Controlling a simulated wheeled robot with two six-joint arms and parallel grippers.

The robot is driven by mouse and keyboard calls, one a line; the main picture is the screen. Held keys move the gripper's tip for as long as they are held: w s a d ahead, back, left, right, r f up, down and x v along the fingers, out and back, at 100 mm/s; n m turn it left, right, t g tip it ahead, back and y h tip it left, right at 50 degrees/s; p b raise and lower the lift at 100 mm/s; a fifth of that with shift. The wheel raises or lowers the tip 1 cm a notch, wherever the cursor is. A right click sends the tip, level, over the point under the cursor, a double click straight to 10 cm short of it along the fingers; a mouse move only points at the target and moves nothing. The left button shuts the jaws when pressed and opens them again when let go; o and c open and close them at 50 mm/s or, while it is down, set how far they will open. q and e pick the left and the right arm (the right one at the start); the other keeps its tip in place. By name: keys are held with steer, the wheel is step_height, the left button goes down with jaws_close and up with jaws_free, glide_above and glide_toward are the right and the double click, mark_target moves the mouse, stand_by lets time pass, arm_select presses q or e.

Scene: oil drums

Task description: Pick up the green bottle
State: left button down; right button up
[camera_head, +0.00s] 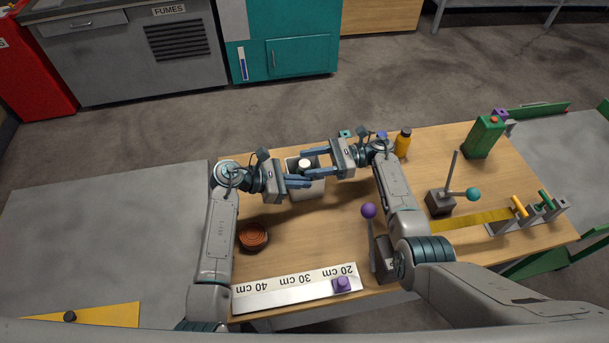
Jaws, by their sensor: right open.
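A green container (482,138) with an orange cap, shaped like a can, stands upright at the back right of the wooden table. It is the only green bottle-like thing I see. My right gripper (303,164) is open and points left over a light grey bin, far to the left of the green container. Its fingers are apart on either side of a white, dark-topped object in the bin; I cannot tell whether they touch it. My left gripper (311,183) points right over the front of the same bin. Its fingers look close together, and their gap is unclear.
A small orange bottle (403,145) stands left of the green container, behind my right arm. A lever box (440,203) with a teal knob stands in front. The light grey bin (311,193) is under both grippers. A brown coil (253,236) and a ruler (290,291) lie nearer.

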steer(key=shift+d, duration=0.1)
jaws_close()
arm_select(q)
steer(key=c, duration=1.6)
jaws_free()
steer(key=shift+o, duration=0.2)
arm_select(e)
step_height(320, 180, up, 10)
arm_select(q)
steer(key=v, duration=1.2)
